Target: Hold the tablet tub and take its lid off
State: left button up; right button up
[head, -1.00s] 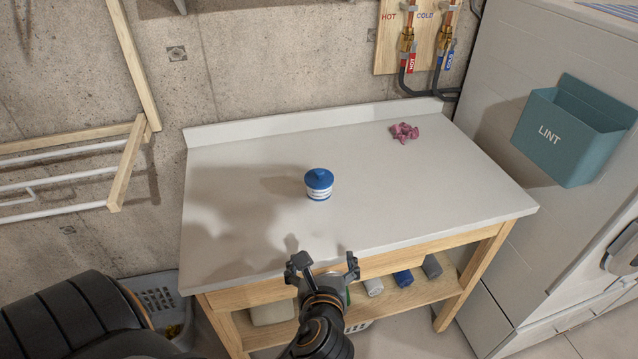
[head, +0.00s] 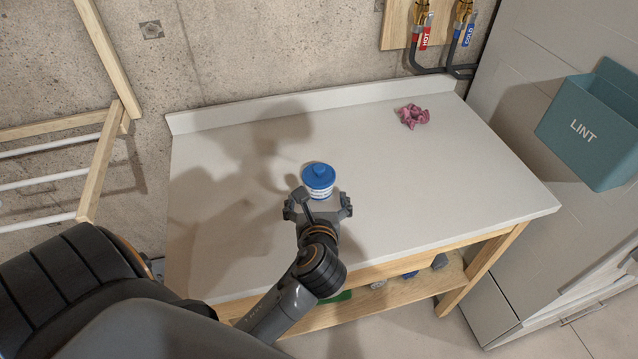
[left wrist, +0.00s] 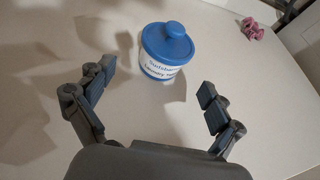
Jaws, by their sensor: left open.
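The tablet tub (head: 320,190) is a small white tub with a blue label and a blue lid (head: 318,174). It stands upright on the white worktop with the lid on. My left gripper (head: 318,205) is open and just in front of the tub, hiding its lower part in the head view. In the left wrist view the tub (left wrist: 160,66) stands beyond the open fingers (left wrist: 150,92), a little apart from them, and its lid's round knob (left wrist: 175,29) shows. My right gripper is in neither view.
The worktop (head: 430,170) is otherwise clear except for a crumpled pink cloth (head: 413,116) at the back right. A teal lint bin (head: 590,130) hangs on the appliance at right. A wooden rack (head: 105,150) is on the wall at left.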

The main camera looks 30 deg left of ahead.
aim_at(320, 190)
pick_arm(q)
jog(key=x, duration=0.3)
jog(key=shift+w, duration=0.1)
jog(key=x, duration=0.4)
jog(key=shift+w+d+p, duration=0.15)
jog(key=shift+w+p, duration=0.1)
jog(key=shift+p, duration=0.05)
jog(key=shift+w+a+f, duration=0.15)
jog(key=shift+w+a, duration=0.1)
jog(key=shift+w, duration=0.05)
jog(key=shift+s, duration=0.1)
jog(key=shift+c, duration=0.3)
jog(key=c, duration=1.2)
